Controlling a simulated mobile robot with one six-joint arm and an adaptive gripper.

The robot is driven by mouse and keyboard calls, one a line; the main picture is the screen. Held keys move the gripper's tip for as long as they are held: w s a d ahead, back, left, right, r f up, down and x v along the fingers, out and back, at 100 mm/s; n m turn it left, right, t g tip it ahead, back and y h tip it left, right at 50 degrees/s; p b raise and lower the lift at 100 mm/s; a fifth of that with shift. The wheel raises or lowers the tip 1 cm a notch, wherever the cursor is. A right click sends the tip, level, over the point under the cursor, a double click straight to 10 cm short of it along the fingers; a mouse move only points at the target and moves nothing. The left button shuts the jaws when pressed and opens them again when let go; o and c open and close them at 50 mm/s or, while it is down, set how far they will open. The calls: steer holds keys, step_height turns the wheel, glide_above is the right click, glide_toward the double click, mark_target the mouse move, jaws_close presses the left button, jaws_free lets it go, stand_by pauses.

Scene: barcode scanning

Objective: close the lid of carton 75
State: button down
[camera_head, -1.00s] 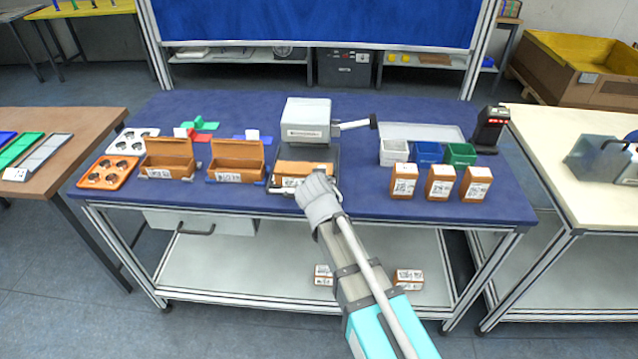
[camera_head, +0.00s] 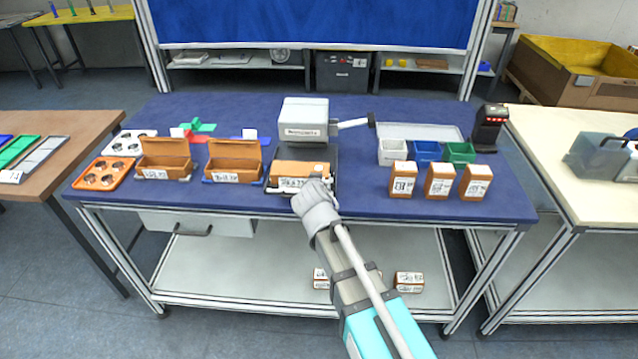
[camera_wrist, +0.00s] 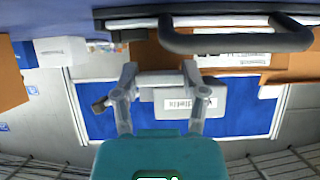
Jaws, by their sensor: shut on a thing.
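Carton 75 (camera_head: 290,171) is a brown box with a white label on its front. It stands on the dark base of a grey machine (camera_head: 304,112) at the middle of the table. Its brown top looks flat, with no raised flap showing; the label's digits are hard to read. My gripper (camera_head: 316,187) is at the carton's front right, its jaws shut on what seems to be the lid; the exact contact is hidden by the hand. In the wrist view the gripper (camera_wrist: 160,76) is at the carton's edge, beside a dark handle bar (camera_wrist: 235,42).
Two open brown cartons (camera_head: 164,148) (camera_head: 233,152) with raised lids stand to the left, near an orange tray (camera_head: 104,186). Three closed cartons (camera_head: 402,170) and small white, blue and green bins (camera_head: 426,152) stand to the right. A black scanner (camera_head: 488,122) is at the back right.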

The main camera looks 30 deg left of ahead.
steer(key=shift+d+f, duration=0.1)
steer(key=shift+f, duration=0.05)
steer(key=shift+c, duration=0.6)
jaws_free()
steer(key=shift+w, duration=0.1)
